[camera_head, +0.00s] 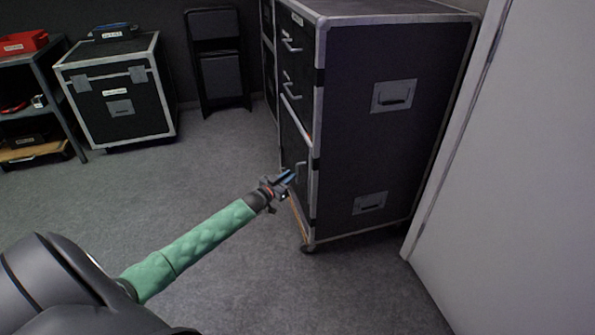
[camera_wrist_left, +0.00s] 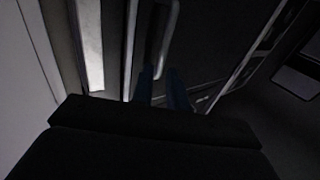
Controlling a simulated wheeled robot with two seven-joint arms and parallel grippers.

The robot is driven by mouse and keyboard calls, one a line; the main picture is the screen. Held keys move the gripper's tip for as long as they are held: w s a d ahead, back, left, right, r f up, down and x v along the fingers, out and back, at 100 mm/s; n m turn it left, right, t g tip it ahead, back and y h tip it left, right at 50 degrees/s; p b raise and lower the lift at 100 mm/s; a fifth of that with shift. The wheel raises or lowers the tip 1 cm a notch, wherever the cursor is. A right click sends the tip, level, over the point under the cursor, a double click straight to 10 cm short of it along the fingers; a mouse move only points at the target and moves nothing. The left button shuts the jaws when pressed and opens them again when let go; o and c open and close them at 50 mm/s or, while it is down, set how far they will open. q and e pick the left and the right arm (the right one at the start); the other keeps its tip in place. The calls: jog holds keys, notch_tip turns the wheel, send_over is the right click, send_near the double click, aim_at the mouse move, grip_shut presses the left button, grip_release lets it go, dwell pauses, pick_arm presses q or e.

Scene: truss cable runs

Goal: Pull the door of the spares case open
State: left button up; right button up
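The spares case (camera_head: 395,110) is a tall black case with silver edges, at the right of the head view. Its lower front door (camera_head: 293,135) is seen at a steep angle; I cannot tell whether it is slightly ajar. A silver upright handle (camera_head: 301,171) sits on the door and shows as a bar in the left wrist view (camera_wrist_left: 167,35). My left gripper (camera_head: 289,177) is at the handle. Its two blue fingers (camera_wrist_left: 160,90) are apart, with the handle's lower end between or just beyond them. Contact cannot be made out. My right gripper is in neither view.
Drawers with handles (camera_head: 290,42) are above the door. A white panel (camera_head: 515,170) stands close at the case's right. A smaller black case (camera_head: 118,98), a shelf with a red bin (camera_head: 22,43) and a folded chair (camera_head: 217,60) are further back. The grey floor left of the case is clear.

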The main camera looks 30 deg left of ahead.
aim_at(297, 170)
pick_arm(q)
jog(key=shift+w+d, duration=0.15)
jog(key=shift+w, duration=1.2)
jog(key=shift+w+d, duration=0.15)
jog(key=shift+w, duration=1.2)
jog(key=shift+c, duration=0.3)
grip_shut()
